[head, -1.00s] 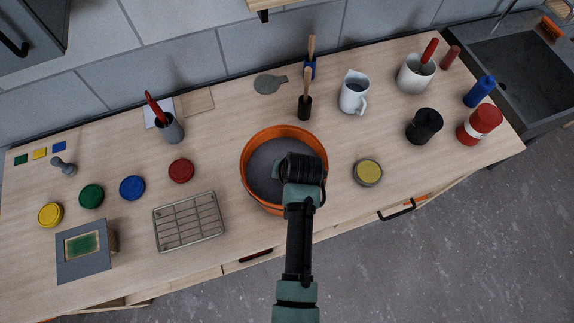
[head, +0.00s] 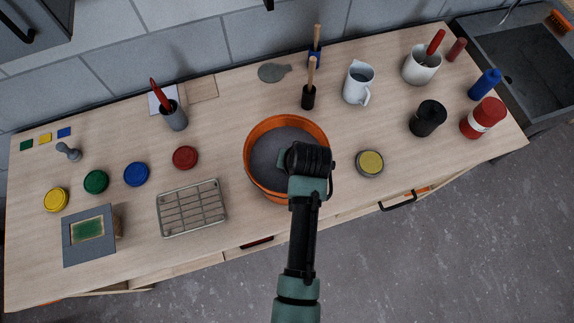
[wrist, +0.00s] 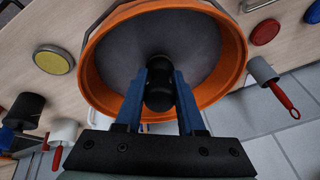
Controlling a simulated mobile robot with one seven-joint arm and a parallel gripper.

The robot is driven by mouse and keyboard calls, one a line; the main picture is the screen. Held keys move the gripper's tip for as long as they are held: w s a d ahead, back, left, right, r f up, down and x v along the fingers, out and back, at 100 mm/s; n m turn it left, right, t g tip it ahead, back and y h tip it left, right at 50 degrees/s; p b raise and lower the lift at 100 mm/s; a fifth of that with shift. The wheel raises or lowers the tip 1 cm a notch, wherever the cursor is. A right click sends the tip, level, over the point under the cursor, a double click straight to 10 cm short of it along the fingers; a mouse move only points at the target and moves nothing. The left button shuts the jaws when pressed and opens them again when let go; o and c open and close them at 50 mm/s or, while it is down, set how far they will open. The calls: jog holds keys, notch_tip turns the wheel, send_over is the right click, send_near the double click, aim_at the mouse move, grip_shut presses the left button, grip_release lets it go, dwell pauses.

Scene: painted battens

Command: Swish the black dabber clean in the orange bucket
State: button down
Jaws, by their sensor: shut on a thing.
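The orange bucket (head: 251,160) stands near the front edge of the counter, with dark grey contents filling its inside. It also shows in the wrist view (wrist: 92,62). My gripper (wrist: 160,88) is over the bucket's opening, its two blue fingers shut on the black dabber (wrist: 160,98), a round dark knob. In the head view my wrist (head: 308,160) covers the bucket's right side and hides the fingers and the dabber. I cannot tell whether the dabber's lower end touches the contents.
A yellow-topped tin (head: 370,163) is close to the bucket's right. A wire rack (head: 192,208) lies to its left. A brush with a black end (head: 308,97) and a white jug (head: 358,83) stand behind. Some bare counter lies left of the bucket.

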jog(key=a+v, duration=0.1)
jog(key=v, duration=0.6)
jog(key=shift+d+r, duration=0.2)
jog(key=shift+d, duration=0.35)
dwell(0.6)
jog(key=shift+s+r, duration=0.1)
jog(key=shift+r, duration=2.4)
